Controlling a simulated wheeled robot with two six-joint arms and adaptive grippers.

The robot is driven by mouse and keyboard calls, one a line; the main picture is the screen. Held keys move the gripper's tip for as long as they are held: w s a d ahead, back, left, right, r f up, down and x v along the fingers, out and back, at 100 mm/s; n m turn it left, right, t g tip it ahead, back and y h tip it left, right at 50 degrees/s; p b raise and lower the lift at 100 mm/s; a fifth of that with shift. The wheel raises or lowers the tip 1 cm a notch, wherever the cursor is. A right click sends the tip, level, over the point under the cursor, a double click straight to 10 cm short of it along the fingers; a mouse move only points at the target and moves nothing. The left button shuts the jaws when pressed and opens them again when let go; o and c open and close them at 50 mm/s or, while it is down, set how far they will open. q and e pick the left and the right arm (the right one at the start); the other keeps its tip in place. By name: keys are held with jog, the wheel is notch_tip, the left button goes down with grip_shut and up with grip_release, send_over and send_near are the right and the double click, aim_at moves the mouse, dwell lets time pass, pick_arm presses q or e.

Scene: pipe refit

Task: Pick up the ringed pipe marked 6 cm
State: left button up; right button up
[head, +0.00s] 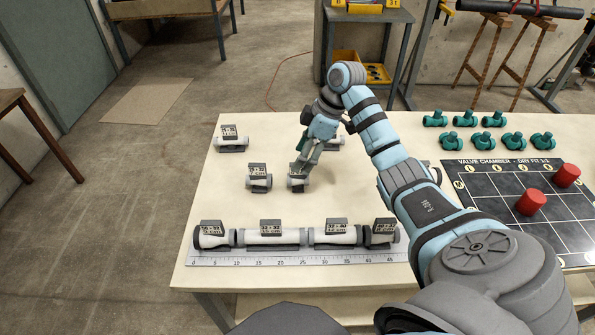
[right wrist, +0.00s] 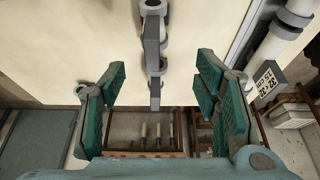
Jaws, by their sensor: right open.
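My right gripper (head: 301,169) reaches down over a short pale pipe (head: 297,186) with dark ends, in a dark cradle with a tag, on the table (head: 225,215). In the right wrist view my right gripper (right wrist: 160,76) is open and empty. A grey cradle and pipe (right wrist: 153,48) show between and beyond its fingers. A similar short pipe (head: 259,183) stands just left of it. The 6 cm mark is too small to read, so I cannot tell which pipe bears it. My left gripper is not in view.
More pipes stand at the back left (head: 231,145) and behind my arm (head: 335,144). A row of tagged pipes (head: 271,238) lies along a ruler (head: 290,260) in front. Green valves (head: 465,119) and a black board with red cylinders (head: 530,203) are at right.

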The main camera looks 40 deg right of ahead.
aim_at(291, 176)
jog(key=x, duration=0.3)
jog(key=b+x, duration=0.1)
jog(key=x, duration=0.1)
jog(key=d+x, duration=0.1)
jog(key=x, duration=0.2)
jog(key=shift+w+a+f, duration=0.1)
jog(key=shift+w+f, duration=0.05)
jog(key=shift+f, duration=0.3)
jog(key=shift+r, duration=0.1)
jog(key=c, duration=1.2)
